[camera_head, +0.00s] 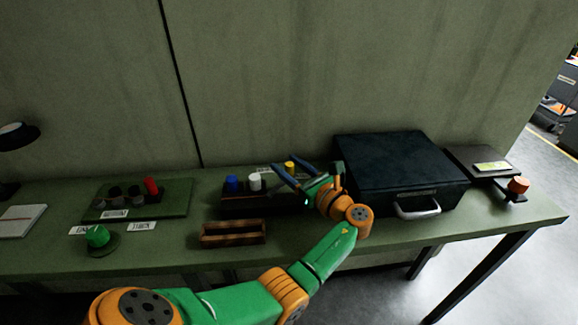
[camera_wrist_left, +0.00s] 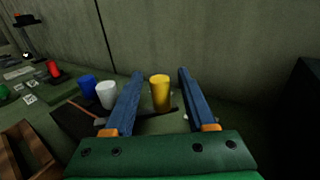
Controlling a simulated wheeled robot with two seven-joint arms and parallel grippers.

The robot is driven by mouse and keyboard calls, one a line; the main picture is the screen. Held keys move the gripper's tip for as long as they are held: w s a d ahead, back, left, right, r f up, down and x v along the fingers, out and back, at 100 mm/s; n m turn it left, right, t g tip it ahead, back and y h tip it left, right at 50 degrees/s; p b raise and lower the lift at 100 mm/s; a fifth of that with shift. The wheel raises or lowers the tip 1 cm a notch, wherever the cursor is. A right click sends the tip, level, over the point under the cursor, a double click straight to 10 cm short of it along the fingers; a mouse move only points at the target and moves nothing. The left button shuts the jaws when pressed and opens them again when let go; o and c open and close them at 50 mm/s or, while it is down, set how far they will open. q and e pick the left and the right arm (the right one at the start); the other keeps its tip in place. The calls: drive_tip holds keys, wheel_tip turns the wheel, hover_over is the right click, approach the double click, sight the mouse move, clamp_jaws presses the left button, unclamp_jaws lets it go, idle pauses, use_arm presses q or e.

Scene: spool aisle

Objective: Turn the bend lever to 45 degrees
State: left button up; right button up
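My left gripper (camera_head: 277,163) is open and empty over the back of the table, by a dark rack (camera_head: 232,206). In the left wrist view a yellow cylinder (camera_wrist_left: 160,93) shows between its two blue fingers; I cannot tell how far ahead it is. The yellow cylinder also shows behind the fingers in the head view (camera_head: 290,167). A white cylinder (camera_head: 254,181) and a blue cylinder (camera_head: 231,184) stand to its left. At the table's right end is an orange knob (camera_head: 518,184) on a dark mount. I cannot tell which part is the bend lever. My right gripper is out of view.
A large dark case (camera_head: 395,165) with a pale handle (camera_head: 418,208) stands right of my left gripper. A wooden tray (camera_head: 233,233) lies in front of the rack. A green board (camera_head: 120,209) with several pegs and a green knob (camera_head: 97,236) are farther left. A wall closes the back.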

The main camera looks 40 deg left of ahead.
sight(292, 169)
use_arm(q)
drive_tip(key=b+v, duration=0.1)
drive_tip(key=v, duration=0.6)
drive_tip(key=shift+d, duration=0.15)
